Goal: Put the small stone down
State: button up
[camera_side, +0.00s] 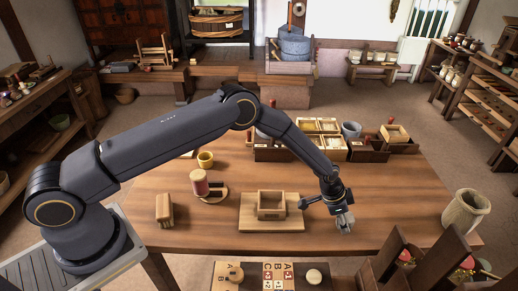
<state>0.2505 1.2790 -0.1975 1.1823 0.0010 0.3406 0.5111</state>
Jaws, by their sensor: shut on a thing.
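My gripper (344,219) is at the right end of my arm, over the front right part of the wooden table (400,195). It is shut on a small grey stone (345,226), which shows only as a small light patch at the fingertips. I cannot tell whether the stone touches the tabletop or hangs just above it. The gripper is to the right of a square wooden box (271,205) that stands on a flat board (246,222).
A stone jar (465,212) stands at the table's right. Wooden boxes (322,127) line the back. The tabletop right of my gripper is clear.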

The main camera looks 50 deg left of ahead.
jog(key=shift+f, duration=0.6)
jog(key=shift+f, duration=0.1)
jog(key=o, duration=1.4)
